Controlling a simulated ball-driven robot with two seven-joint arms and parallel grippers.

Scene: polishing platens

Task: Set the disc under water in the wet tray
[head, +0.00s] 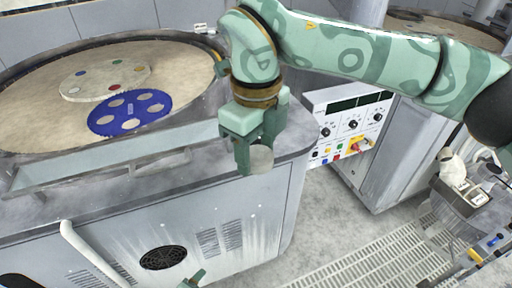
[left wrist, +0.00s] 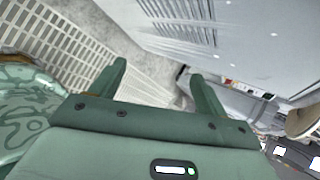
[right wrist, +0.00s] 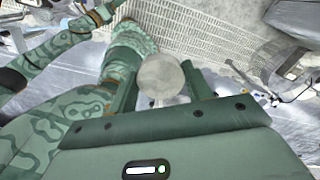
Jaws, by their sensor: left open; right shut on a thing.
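A small grey disc (head: 260,159) is held between the fingers of my right gripper (head: 255,150), which points down in front of the machine's right corner. The disc also shows in the right wrist view (right wrist: 160,76), between the fingertips. The wet tray (head: 70,182) is a long shallow trough along the front edge of the machine top, left of the disc, with a pale bluish surface inside. The disc is outside the tray. My left gripper (left wrist: 155,75) is open and empty in the left wrist view, and part of it shows at the bottom of the head view.
Behind the tray is a round platen (head: 35,100) with a blue holed carrier (head: 130,112) and a cream plate with coloured spots (head: 105,80). A control panel (head: 350,125) with knobs stands right of my right gripper. Grated floor (head: 370,250) lies lower right.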

